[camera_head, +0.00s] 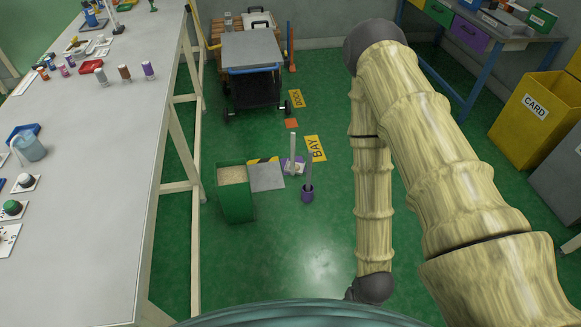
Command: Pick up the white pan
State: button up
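I cannot pick out the white pan with certainty. My bent arm, in a pale ribbed cover, fills the right side of the view. Its dark lower joint is near the bottom edge. My gripper is not in view, so its state and anything in it are hidden.
The long grey table (85,200) runs along the left, with small bottles and jars on it. On the green floor stand a green bin (235,200), a purple pot (307,194) with a rod, and a cart (252,88). A yellow CARD bin (535,115) stands right.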

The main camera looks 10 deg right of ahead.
aim_at(292, 167)
jog(key=z, duration=0.35)
jog(key=k, duration=0.4)
jog(key=z, duration=0.95)
jog(key=k, duration=0.95)
jog(key=z, duration=0.75)
jog(key=i, duration=1.25)
jog(key=u, duration=0.25)
jog(key=i, duration=1.7)
jog(key=u, duration=1.4)
jog(key=i, duration=0.85)
jog(key=u, duration=1.25)
jog(key=i, duration=0.45)
jog(key=u, duration=0.35)
